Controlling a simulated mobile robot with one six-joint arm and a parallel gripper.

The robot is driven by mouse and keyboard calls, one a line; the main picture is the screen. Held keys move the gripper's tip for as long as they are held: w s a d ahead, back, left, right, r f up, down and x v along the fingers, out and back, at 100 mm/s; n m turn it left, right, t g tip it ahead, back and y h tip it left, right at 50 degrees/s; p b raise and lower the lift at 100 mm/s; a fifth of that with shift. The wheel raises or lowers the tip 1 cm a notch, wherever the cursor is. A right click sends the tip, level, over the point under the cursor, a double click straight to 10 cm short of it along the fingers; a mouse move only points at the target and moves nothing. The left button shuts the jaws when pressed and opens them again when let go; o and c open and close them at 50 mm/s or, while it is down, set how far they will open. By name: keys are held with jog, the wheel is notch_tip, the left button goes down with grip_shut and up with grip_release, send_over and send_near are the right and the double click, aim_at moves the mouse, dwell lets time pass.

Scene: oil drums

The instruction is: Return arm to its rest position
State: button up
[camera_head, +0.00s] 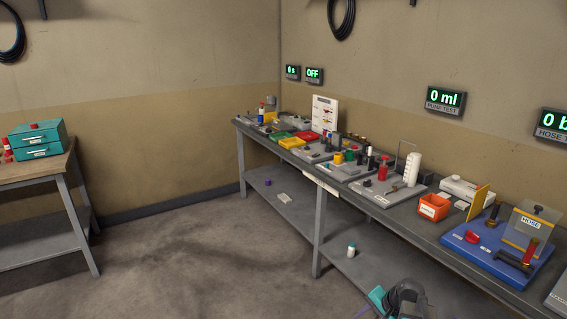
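Part of my arm (404,299), dark grey with a teal cap, shows at the bottom edge, right of centre. It stands in front of the long grey workbench (220,124) and is cut off by the frame. My gripper's fingers cannot be seen, so whether they are open or hold anything is hidden.
The bench runs along the right wall, crowded with fixtures, an orange bin (433,207) and a blue hose board (478,252). A white bottle (351,250) stands on its lower shelf. A wooden-topped table (36,170) with a teal drawer box (38,141) stands left. Floor between is clear.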

jog(key=s+a+f+n+g+h, duration=0.3)
jog(key=s+a+f+n, duration=0.3)
jog(key=s+a+n, duration=0.3)
jog(key=s+f+g, duration=0.3)
jog(key=s+f, duration=0.6)
jog(key=s, duration=0.3)
jog(key=s+a+f+n+g, duration=0.1)
jog(key=s+f+g, duration=0.2)
jog(key=s+f, duration=0.6)
jog(key=s, duration=0.4)
jog(key=shift+a+h, duration=0.25)
jog(key=shift+h, duration=0.05)
jog(key=shift+s+r, duration=0.1)
